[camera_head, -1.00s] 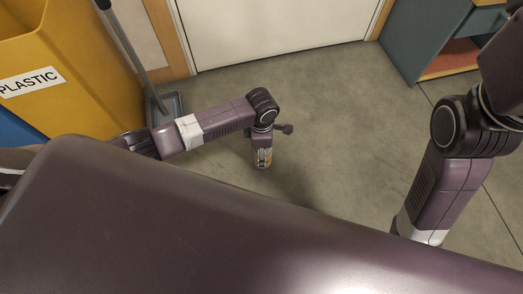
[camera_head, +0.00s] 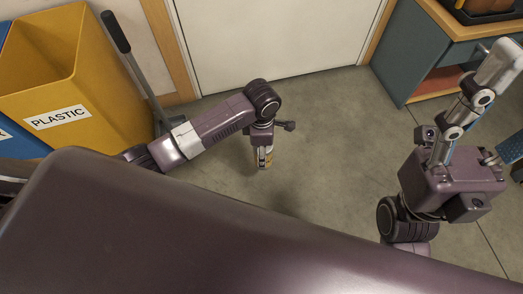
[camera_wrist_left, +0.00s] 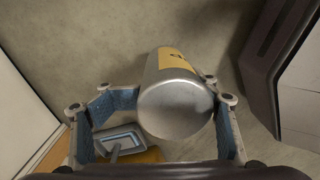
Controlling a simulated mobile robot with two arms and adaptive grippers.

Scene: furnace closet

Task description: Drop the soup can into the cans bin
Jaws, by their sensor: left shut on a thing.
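The soup can (camera_head: 265,161) is a metal can with a yellow label. My left gripper (camera_head: 263,149) is shut on it and holds it pointing down above the floor. In the left wrist view the can (camera_wrist_left: 177,98) shows its silver end between the blue-padded fingers of my left gripper (camera_wrist_left: 165,108). My right gripper (camera_head: 503,105) is spread open and empty at the right edge. No bin marked for cans can be read in view.
A yellow bin (camera_head: 105,95) labelled PLASTIC stands at the left, with a blue bin (camera_head: 22,143) beside it. A long-handled dustpan (camera_head: 138,75) leans near the yellow bin. A white door (camera_head: 275,40) is behind. A teal workbench (camera_head: 405,55) stands at the right. The middle floor is clear.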

